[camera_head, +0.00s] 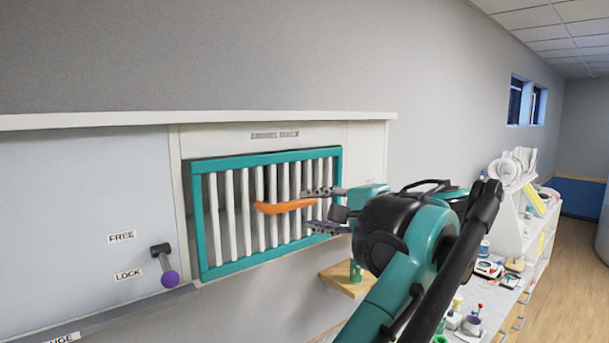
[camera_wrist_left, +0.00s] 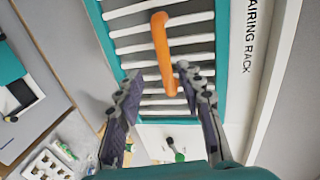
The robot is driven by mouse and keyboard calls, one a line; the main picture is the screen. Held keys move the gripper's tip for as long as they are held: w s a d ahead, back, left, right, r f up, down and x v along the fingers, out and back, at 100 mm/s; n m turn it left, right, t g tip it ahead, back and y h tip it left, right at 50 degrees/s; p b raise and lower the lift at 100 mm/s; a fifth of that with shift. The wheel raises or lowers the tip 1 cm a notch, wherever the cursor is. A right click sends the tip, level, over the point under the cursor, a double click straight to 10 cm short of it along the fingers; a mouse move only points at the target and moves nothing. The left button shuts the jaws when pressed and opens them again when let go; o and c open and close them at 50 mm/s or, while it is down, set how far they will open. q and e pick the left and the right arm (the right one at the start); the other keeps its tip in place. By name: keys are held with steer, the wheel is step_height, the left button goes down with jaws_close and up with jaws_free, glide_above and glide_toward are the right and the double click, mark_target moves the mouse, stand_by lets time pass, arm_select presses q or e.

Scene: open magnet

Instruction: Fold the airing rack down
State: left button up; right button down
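The airing rack has a teal frame (camera_head: 196,222) with white slats and stands roughly upright in front of a recess in the white wall unit. An orange handle (camera_head: 285,206) crosses its slats. My left gripper (camera_head: 325,208) is open at the right end of the handle. In the left wrist view the orange handle (camera_wrist_left: 162,50) runs down towards the gap between the open fingers (camera_wrist_left: 161,92), which do not close on it. The teal frame (camera_wrist_left: 222,50) also shows there. My right gripper is in neither view.
A lever with a purple knob (camera_head: 169,278) hangs left of the rack, knob lower than the LOCK label (camera_head: 129,275); the FREE label (camera_head: 122,237) is above. A small wooden shelf (camera_head: 347,280) is below right. A cluttered counter (camera_head: 500,310) stands farther right.

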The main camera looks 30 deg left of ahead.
mark_target(298, 205)
arm_select(q)
steer(key=x, duration=0.2)
steer(key=p+x, duration=0.1)
steer(key=x, duration=0.4)
steer(key=shift+w+r, duration=0.3)
steer(key=shift+w, duration=0.05)
steer(key=shift+w+a+f, duration=0.1)
steer(key=shift+w, duration=0.1)
steer(key=shift+s, duration=0.1)
jaws_close()
